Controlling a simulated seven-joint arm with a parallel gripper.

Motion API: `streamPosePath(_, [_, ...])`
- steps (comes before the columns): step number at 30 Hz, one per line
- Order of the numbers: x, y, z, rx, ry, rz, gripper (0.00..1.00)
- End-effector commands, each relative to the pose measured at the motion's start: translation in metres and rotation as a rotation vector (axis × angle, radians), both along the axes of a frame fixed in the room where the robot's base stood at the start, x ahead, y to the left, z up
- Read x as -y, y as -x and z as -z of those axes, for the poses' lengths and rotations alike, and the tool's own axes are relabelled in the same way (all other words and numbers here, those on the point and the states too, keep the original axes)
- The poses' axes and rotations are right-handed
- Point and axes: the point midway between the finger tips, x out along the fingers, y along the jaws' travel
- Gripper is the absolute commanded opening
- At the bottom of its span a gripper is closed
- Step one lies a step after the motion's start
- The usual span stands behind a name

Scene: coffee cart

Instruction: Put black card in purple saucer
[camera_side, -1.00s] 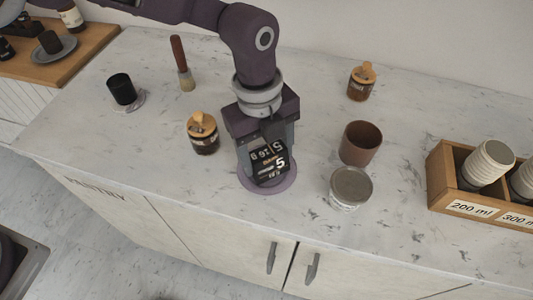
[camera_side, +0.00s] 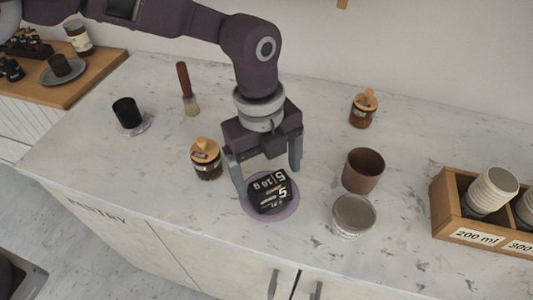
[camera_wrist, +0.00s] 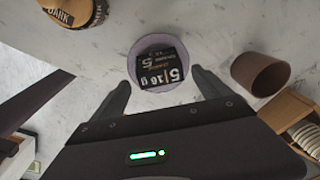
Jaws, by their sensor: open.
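The black card (camera_side: 269,190), with white print, lies on the purple saucer (camera_side: 288,211) on the marble counter. In the wrist view the card (camera_wrist: 163,67) rests within the rim of the saucer (camera_wrist: 133,62), slightly tilted in the picture. My gripper (camera_side: 268,184) is open, with its fingers apart on either side and a little above or behind the card. In the wrist view the two fingertips of my gripper (camera_wrist: 160,80) flank the saucer's near part and hold nothing.
A jar with a wooden lid (camera_side: 206,158) stands close on the left. A brown cup (camera_side: 362,171) and a lidded tin (camera_side: 353,215) stand on the right. A wooden cup box (camera_side: 445,205) is farther right. A brush (camera_side: 188,92) and black cup (camera_side: 127,113) are at the back left.

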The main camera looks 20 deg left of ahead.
Motion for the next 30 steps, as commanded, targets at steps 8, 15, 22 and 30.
streamPosePath(8, [-0.005,-0.002,-0.069,0.004,0.002,0.000,0.88])
streamPosePath(15, [-0.008,-0.001,-0.085,0.001,-0.001,0.000,0.88])
streamPosePath(22, [-0.013,-0.002,-0.091,0.005,0.003,-0.032,0.88])
streamPosePath(30, [-0.168,0.033,-0.195,0.087,0.124,-0.926,0.88])
